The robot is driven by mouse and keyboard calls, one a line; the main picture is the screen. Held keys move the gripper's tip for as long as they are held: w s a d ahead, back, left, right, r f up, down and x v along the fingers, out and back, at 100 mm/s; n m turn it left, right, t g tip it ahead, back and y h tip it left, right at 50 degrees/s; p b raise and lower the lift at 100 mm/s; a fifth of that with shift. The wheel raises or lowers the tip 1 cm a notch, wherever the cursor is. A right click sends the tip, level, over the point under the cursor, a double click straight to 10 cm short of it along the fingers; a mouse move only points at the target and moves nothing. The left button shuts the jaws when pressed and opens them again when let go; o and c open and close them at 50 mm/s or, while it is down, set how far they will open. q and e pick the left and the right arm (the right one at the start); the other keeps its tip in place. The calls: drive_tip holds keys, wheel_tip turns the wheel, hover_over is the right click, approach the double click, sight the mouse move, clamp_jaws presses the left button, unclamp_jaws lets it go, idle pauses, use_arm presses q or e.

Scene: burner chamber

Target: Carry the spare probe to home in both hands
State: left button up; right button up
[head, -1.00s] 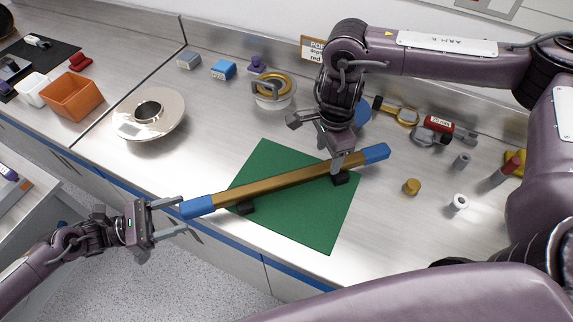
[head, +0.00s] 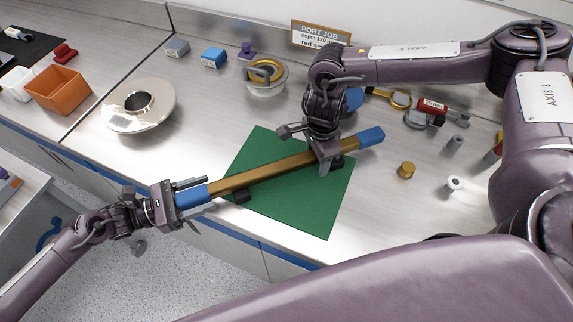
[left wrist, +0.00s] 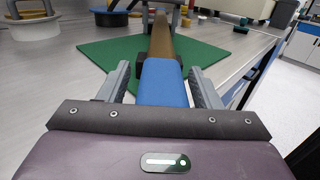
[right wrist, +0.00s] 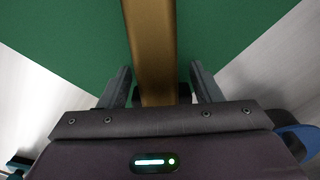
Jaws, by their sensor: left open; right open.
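The spare probe (head: 265,174) is a long brass bar with blue ends. It lies across two black rests over the green mat (head: 312,216). My left gripper (head: 198,189) is open, its fingers on either side of the probe's left blue end; the left wrist view shows that blue end (left wrist: 163,82) between the fingers with gaps. My right gripper (head: 325,160) is open over the bar near its right blue end. In the right wrist view the brass bar (right wrist: 150,50) runs between the open fingers. No marked home is identifiable.
A metal flanged disc (head: 139,106) stands left of the mat. A gold-ringed port (head: 265,75) and a sign (head: 321,34) are behind. A brass knob (head: 406,170) and white cylinder (head: 454,184) stand at right. An orange bin (head: 60,90) is far left.

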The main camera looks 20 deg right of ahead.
use_arm(q)
drive_tip(key=shift+s, duration=0.1)
use_arm(e)
drive_tip(key=shift+s, duration=0.1)
use_arm(q)
drive_tip(key=shift+c, duration=0.9)
use_arm(e)
drive_tip(key=shift+c, duration=0.9)
use_arm(q)
clamp_jaws()
use_arm(e)
clamp_jaws()
use_arm(q)
drive_tip(key=shift+r, duration=0.1)
use_arm(e)
drive_tip(key=shift+r, duration=0.1)
